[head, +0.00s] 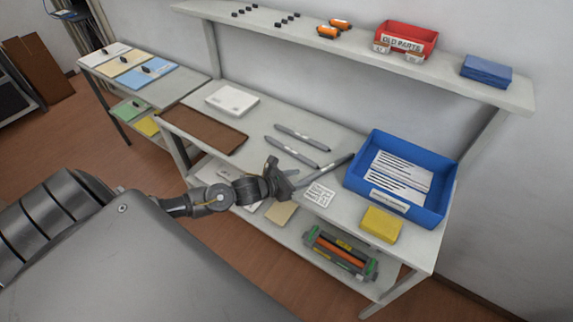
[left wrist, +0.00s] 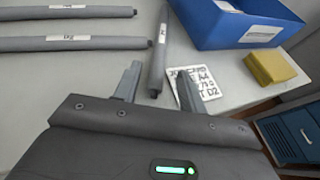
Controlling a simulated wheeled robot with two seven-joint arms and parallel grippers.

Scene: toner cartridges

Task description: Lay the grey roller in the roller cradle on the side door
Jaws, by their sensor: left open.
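Three grey rollers lie on the workbench. Two lie roughly parallel, one farther back (head: 305,138) and one nearer (head: 290,152); in the left wrist view the nearer one (left wrist: 68,42) carries a white label, apparently "D2". The third grey roller (head: 330,167) lies at an angle between them and the blue bin. My left gripper (head: 290,178) is at this third roller's near end. In the left wrist view the open fingers (left wrist: 158,86) stand on either side of that roller's end (left wrist: 158,60), with gaps. I cannot make out the side door or roller cradle. My right gripper is not in view.
A blue bin (head: 448,196) with white strips stands at right, beside a yellow block (head: 381,224) and a printed card (head: 319,195). A brown mat (head: 203,129) and white box (head: 232,99) lie left. A cartridge unit (head: 342,252) with green ends sits on the lower shelf.

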